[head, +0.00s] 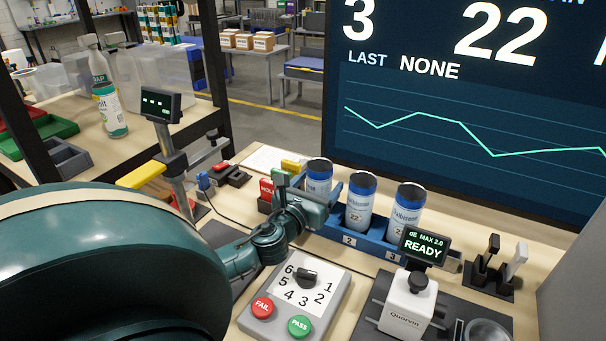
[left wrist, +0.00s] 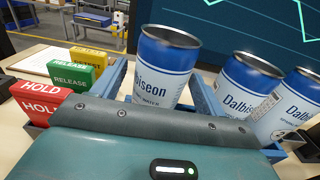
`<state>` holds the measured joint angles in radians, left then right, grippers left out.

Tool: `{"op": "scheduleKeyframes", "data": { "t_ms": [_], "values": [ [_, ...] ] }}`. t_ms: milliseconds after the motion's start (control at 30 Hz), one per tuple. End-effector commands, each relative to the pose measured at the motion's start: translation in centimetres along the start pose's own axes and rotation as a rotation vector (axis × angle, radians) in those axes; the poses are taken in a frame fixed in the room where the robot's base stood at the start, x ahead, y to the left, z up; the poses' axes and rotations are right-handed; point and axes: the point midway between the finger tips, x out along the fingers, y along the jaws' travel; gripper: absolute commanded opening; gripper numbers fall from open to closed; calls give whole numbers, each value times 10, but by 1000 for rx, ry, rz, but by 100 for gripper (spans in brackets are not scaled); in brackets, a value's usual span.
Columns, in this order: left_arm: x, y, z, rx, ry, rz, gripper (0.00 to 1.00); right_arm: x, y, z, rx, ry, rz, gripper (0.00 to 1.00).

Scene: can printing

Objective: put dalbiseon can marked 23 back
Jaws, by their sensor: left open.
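Three white-and-blue Dalbiseon cans stand in a blue rack (head: 375,246). The left can (head: 319,172) is partly hidden behind my left gripper (head: 307,190), and its number is not visible. The middle can (head: 359,203) carries a label reading 22. The right can (head: 406,210) has no number I can read.
A dial box (head: 296,300) and a white device (head: 407,305) reading READY stand in front. A large screen (head: 470,100) rises behind.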

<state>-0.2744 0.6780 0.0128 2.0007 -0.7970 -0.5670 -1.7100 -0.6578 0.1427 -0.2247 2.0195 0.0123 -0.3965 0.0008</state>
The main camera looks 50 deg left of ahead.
Motion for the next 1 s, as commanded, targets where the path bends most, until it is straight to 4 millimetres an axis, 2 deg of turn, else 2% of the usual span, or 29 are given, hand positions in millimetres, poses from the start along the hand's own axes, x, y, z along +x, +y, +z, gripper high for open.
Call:
{"op": "scheduleKeyframes", "data": {
  "t_ms": [33, 200, 433, 633, 1000],
  "values": [
    [-12, 0, -3, 1, 4, -2, 73, 1, 0, 3, 1, -2, -1, 0],
    [-46, 0, -3, 0, 3, -1, 73, 1, -2, 8, 2, -4, -4, 0],
    [-80, 0, -2, 0, 1, 0, 73, 1, -4, 6, -10, 8, -15, 0],
    [-91, 0, 0, -1, -1, 0, 73, 1, -4, 7, -17, 8, -19, 0],
    [-92, 0, 0, 0, -1, 0, 73, 2, -4, 2, -17, 17, -18, 0]
  ]
}}
